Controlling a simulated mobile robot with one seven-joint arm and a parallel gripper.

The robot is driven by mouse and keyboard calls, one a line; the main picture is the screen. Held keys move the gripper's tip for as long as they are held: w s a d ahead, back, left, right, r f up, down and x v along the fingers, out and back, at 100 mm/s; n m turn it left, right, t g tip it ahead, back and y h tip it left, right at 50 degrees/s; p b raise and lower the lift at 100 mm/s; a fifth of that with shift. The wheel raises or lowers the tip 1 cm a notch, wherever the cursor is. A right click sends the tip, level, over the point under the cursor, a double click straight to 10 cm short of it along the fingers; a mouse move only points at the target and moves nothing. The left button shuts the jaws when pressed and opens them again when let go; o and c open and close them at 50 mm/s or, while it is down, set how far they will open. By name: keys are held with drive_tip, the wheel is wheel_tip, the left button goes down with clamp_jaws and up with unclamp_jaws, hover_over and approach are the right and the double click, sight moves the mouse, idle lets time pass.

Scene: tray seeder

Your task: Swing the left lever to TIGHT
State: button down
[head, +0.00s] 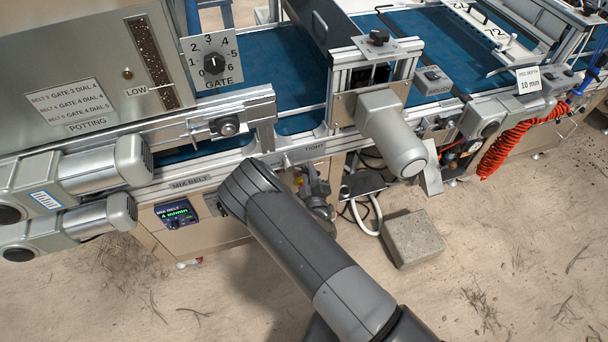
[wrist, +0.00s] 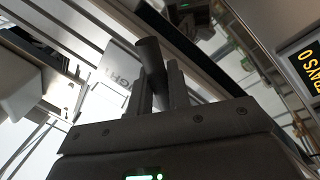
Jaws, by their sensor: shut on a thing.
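A dark round lever handle (wrist: 150,54) stands between the fingers of my gripper (wrist: 160,88) in the wrist view. The fingers are shut on it, and its end sticks out beyond them. A pale plate (wrist: 118,76) with part of the word TIGHT is right beside the handle. In the head view the TIGHT label (head: 314,148) is on the machine's front rail, just right of my wrist. My arm hides most of the lever there, so its exact angle and any other position label cannot be made out.
The MIX BELT display (head: 176,214) is left of my wrist. A grey motor (head: 392,132) juts out to the right, above a concrete block (head: 412,238) on the floor. A white hose and dark cables hang below the rail. The sandy floor in front is mostly clear.

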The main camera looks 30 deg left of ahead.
drive_tip(key=shift+w+d+r+n+g+y, duration=0.2)
drive_tip(key=shift+r+n, duration=0.3)
drive_tip(key=shift+n, duration=0.45)
drive_tip(key=shift+w+d+r+n+g+y, duration=0.1)
drive_tip(key=shift+w+d+r+n+y, duration=0.25)
drive_tip(key=shift+n, duration=0.6)
drive_tip(key=shift+s+a+r, duration=0.15)
drive_tip(key=shift+a, duration=0.05)
drive_tip(key=c, duration=1.4)
unclamp_jaws()
drive_tip(key=shift+s+d, duration=0.1)
drive_tip(key=v, duration=1)
drive_tip(key=shift+s, duration=0.25)
drive_tip(key=shift+w+d+h, duration=0.15)
drive_tip(key=shift+h, duration=0.1)
